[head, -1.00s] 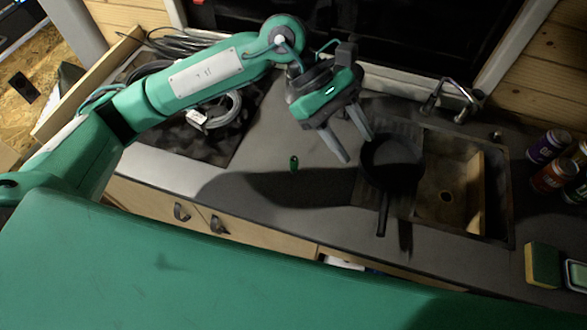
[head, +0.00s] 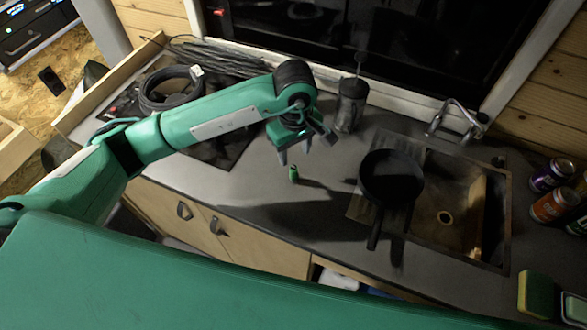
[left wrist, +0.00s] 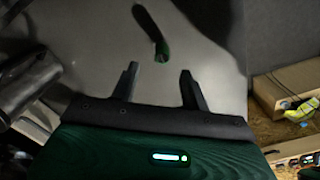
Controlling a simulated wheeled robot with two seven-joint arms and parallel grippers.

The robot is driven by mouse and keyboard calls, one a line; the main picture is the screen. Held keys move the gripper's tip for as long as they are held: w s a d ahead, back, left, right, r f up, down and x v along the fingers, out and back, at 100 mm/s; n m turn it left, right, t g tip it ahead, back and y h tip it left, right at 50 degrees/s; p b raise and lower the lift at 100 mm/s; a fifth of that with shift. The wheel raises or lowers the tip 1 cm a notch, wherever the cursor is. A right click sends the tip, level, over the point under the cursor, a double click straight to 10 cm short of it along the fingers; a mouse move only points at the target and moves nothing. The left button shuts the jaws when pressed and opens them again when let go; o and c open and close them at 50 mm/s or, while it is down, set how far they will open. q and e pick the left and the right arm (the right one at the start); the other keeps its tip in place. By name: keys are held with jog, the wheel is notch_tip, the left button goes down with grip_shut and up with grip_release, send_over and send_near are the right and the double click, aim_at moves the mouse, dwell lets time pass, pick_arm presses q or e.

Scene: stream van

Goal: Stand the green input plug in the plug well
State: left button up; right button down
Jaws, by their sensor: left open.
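The small green input plug (head: 294,173) stands, seemingly upright, on the grey counter left of the black pan. My left gripper (head: 295,150) is open and empty, just above and behind the plug in the head view. In the left wrist view the plug (left wrist: 161,52) lies ahead of the open fingertips (left wrist: 158,78), roughly between their lines and apart from them. I cannot make out the plug well in either view. My right gripper is not in view.
A dark cylinder (head: 351,104) stands behind my gripper. Coiled cable (head: 171,90) lies at the back left. Cans (head: 552,205) and a sponge (head: 538,293) are at the right. Counter around the plug is clear.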

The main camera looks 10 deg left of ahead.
aim_at(294, 167)
pick_arm(q)
jog(key=shift+f, duration=0.85)
jog(key=shift+s+f+p, duration=0.1)
jog(key=shift+f+p, duration=0.15)
jog(key=shift+p, duration=0.35)
notch_tip(294, 167, down, 4)
jog(key=shift+s+a+r+p, duration=0.1)
jog(key=shift+s+r+p, duration=0.05)
jog(key=shift+p, duration=1)
jog(key=shift+f, duration=0.4)
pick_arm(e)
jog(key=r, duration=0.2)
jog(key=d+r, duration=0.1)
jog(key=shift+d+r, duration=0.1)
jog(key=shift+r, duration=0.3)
pick_arm(q)
jog(key=shift+c, duration=0.3)
grip_shut()
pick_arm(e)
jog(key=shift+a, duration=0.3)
